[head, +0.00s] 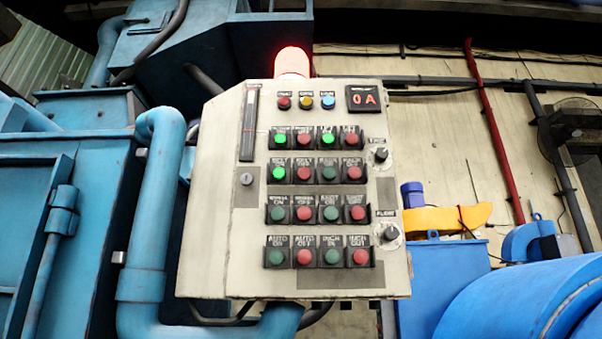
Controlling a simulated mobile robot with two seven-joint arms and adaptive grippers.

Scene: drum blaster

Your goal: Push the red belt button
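A cream control panel (225,240) stands upright in the middle of the head view. It carries rows of green and red push buttons in dark guards. Red buttons show in the top row (303,140), second row (303,174), third row (304,213) and bottom row (304,257), with more in the rightmost column. Three green buttons glow: two in the top row and the leftmost (277,174) in the second. Most labels are too small to read, so I cannot tell which red button is the belt one. Neither gripper is in view.
A red lamp (292,62) glows on top of the panel. A display (363,99) reads 0 A. Two knobs (380,155) sit at the panel's right. Blue pipes (155,230) and machinery stand close on the left; a blue drum (530,305) is at the lower right.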

